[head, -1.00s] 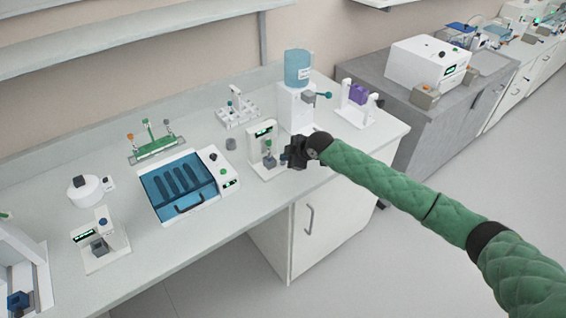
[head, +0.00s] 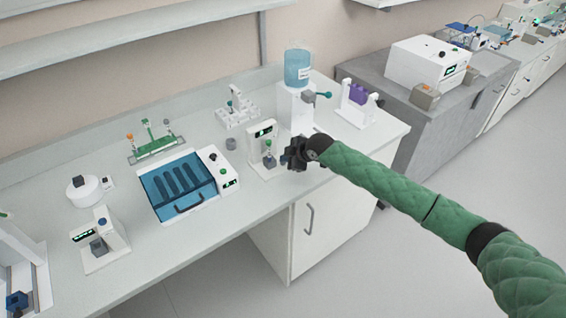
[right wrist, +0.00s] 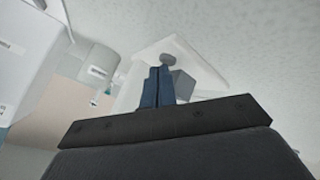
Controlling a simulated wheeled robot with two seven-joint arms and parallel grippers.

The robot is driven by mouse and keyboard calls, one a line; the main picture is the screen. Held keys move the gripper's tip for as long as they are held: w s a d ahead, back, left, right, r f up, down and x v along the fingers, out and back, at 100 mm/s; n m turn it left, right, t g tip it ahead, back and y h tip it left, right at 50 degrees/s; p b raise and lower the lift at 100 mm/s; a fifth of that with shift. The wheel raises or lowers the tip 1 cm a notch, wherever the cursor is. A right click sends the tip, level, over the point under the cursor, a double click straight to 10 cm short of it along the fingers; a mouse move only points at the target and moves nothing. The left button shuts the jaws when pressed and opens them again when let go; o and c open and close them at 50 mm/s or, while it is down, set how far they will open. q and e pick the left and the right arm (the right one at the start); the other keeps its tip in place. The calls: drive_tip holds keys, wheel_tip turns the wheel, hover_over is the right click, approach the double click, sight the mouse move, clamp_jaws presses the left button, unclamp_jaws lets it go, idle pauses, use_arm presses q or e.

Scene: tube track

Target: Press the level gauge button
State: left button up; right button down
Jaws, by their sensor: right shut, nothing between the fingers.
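A white upright device with a green-lit display (head: 264,131), a green-topped part and a small grey block stands near the front of the bench. It may be the level gauge; its label is too small to read. My right gripper (head: 290,157) is just right of it, at the device's lower part. In the right wrist view its dark blue fingers (right wrist: 157,88) are together and empty. A round grey knob (right wrist: 168,60) and a grey block (right wrist: 183,84) on a white base show just beyond the fingertips; contact cannot be told. My left gripper is out of view.
A blue-topped bath (head: 178,184) lies left of the device. A white dispenser with a blue bottle (head: 298,68) stands behind my gripper, and a purple-block stand (head: 358,95) to the right. Another display device (head: 102,238) stands front left.

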sight(286, 165)
drive_tip(key=shift+f, duration=0.1)
drive_tip(key=shift+r, duration=0.3)
drive_tip(key=shift+r+p, duration=0.2)
drive_tip(key=shift+p, duration=0.15)
drive_tip(key=shift+r, duration=0.45)
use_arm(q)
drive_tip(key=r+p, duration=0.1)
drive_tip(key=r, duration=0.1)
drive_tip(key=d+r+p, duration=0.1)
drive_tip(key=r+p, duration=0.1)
use_arm(e)
wheel_tip(286, 165, up, 5)
drive_tip(key=shift+f, duration=0.1)
